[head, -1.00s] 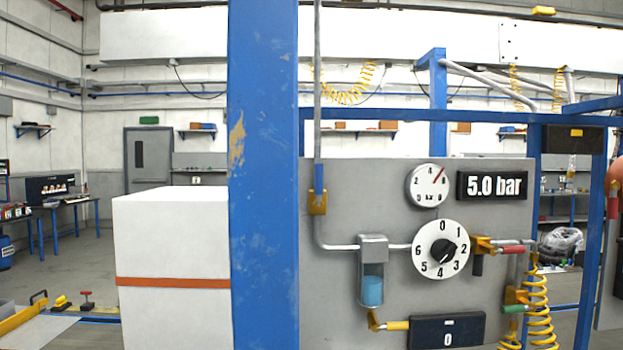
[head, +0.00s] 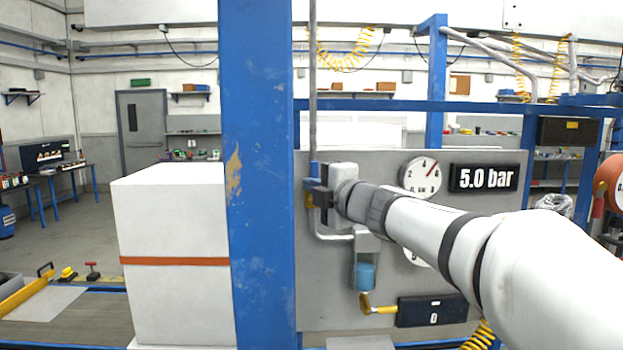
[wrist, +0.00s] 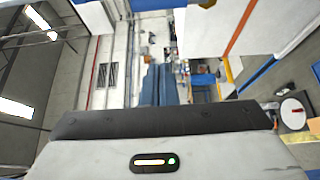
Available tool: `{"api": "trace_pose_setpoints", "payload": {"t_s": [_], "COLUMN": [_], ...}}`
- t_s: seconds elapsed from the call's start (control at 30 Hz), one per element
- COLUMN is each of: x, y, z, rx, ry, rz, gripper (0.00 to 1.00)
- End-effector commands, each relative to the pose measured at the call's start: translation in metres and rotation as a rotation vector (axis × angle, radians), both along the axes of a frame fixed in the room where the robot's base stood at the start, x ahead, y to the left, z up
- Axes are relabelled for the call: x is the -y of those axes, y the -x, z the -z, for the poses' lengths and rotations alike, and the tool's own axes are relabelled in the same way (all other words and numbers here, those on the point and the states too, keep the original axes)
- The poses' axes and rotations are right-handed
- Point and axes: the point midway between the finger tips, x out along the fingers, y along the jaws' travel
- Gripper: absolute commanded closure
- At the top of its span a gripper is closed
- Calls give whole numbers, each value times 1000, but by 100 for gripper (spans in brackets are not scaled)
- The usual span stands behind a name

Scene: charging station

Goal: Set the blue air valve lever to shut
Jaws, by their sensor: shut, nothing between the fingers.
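The blue air valve lever (head: 313,168) is at the pipe on the left part of the grey panel, close to the blue post. Only a small blue part shows above my gripper (head: 311,190), so its angle is hard to tell. My gripper is shut and empty, at the lever in the picture, pointing left. I cannot tell whether it touches the lever. In the wrist view the dark gripper housing (wrist: 160,122) fills the lower part, and the lever cannot be made out clearly.
The thick blue post (head: 258,250) stands just left of the valve. The panel carries a gauge (head: 421,176), a 5.0 bar display (head: 485,177) and a blue filter bowl (head: 365,275). A white box (head: 175,220) stands left.

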Motion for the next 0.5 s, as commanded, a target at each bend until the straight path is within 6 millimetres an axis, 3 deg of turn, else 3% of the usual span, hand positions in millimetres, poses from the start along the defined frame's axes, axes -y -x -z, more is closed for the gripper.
{"api": "trace_pose_setpoints", "payload": {"t_s": [0.43,0.5], "x": [-47,-29], "y": [-78,-79], "z": [0,-2], "rx": [-5,-4], "ry": [-3,-2], "rz": [3,9], "gripper": [100,100]}}
